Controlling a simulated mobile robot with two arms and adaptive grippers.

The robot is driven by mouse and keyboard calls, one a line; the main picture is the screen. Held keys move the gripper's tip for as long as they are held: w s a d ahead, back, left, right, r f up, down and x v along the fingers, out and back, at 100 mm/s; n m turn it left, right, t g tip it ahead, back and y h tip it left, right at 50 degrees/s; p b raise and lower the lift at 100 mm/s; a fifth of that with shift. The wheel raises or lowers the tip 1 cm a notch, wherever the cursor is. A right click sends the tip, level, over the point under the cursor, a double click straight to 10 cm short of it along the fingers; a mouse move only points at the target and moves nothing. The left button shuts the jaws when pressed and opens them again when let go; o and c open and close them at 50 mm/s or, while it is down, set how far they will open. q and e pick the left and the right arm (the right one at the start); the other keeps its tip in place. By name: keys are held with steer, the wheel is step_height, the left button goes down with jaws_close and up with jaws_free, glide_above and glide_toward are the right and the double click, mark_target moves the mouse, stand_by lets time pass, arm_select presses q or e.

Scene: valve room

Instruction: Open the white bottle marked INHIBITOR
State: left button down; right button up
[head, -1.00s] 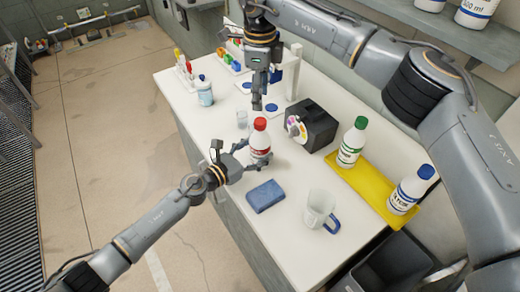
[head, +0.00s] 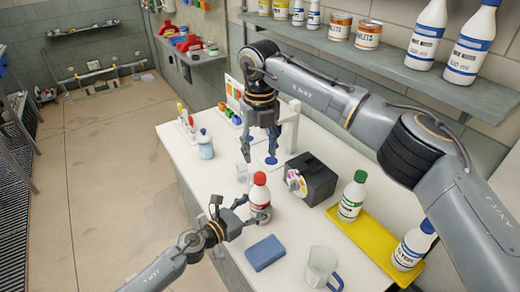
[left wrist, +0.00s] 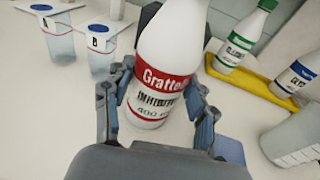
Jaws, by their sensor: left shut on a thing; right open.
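The white bottle (head: 261,197) with a red cap (head: 260,178) and red label band stands upright on the white bench. In the left wrist view its label on the bottle (left wrist: 165,75) reads INHIBITOR, partly blurred; its cap is out of frame there. My left gripper (head: 248,212) is shut on the bottle's lower body, with a finger on each side in the left wrist view (left wrist: 158,108). My right gripper (head: 259,156) is open and empty, pointing down above and just behind the red cap, apart from it.
A dark box (head: 314,180) with a coloured dial stands right of the bottle. A yellow tray (head: 375,238) holds green-capped (head: 352,196) and blue-capped (head: 413,246) bottles.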

mark_target(260, 176)
steer(key=m, duration=0.6)
steer(key=shift+m, duration=0.3)
steer(key=m, duration=1.7)
steer(key=shift+m, duration=0.3)
steer(key=shift+f, duration=4)
